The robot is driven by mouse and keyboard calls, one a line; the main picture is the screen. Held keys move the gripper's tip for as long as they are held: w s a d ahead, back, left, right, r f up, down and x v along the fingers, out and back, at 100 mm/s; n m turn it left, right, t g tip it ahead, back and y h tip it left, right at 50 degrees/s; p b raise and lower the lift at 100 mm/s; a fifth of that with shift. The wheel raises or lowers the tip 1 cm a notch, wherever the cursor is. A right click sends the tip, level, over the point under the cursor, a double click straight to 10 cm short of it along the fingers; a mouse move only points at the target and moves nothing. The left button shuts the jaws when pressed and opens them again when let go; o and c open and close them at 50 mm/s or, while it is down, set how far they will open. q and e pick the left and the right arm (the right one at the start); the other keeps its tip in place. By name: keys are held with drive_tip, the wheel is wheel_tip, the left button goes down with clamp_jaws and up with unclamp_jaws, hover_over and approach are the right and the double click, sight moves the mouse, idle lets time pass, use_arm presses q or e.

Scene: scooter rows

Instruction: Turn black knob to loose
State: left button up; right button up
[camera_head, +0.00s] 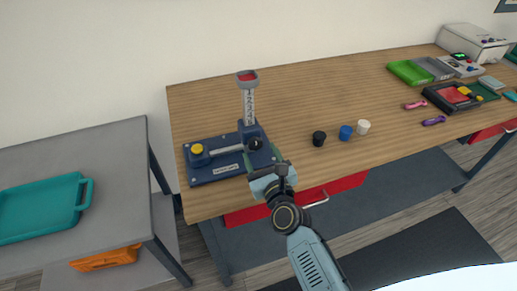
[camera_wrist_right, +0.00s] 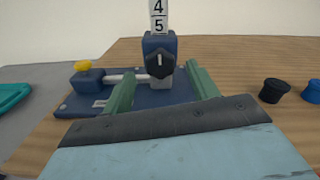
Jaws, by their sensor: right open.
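The black knob (camera_head: 255,143) sits on the front of the blue post block of a blue fixture (camera_head: 215,170) on the wooden table. In the right wrist view the knob (camera_wrist_right: 159,64) is round and dark with an upright light mark, ahead of my gripper. A numbered scale column (camera_head: 249,103) rises above it, topped by a grey and red cup (camera_head: 247,78). My right gripper (camera_wrist_right: 160,85) is open, its two green fingers apart, with the knob seen between and beyond them. In the head view it is at the table's front edge, just before the fixture. My left gripper is not in view.
A yellow knob (camera_head: 197,149) stands on the fixture's left. Black (camera_head: 319,138), blue (camera_head: 345,132) and white (camera_head: 363,127) cups stand to the right. Trays and tools lie farther right. A grey side table with a teal tray (camera_head: 40,208) is at left.

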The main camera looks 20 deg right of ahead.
sight(255, 144)
drive_tip(key=shift+w, duration=1.2)
drive_tip(key=c, duration=1)
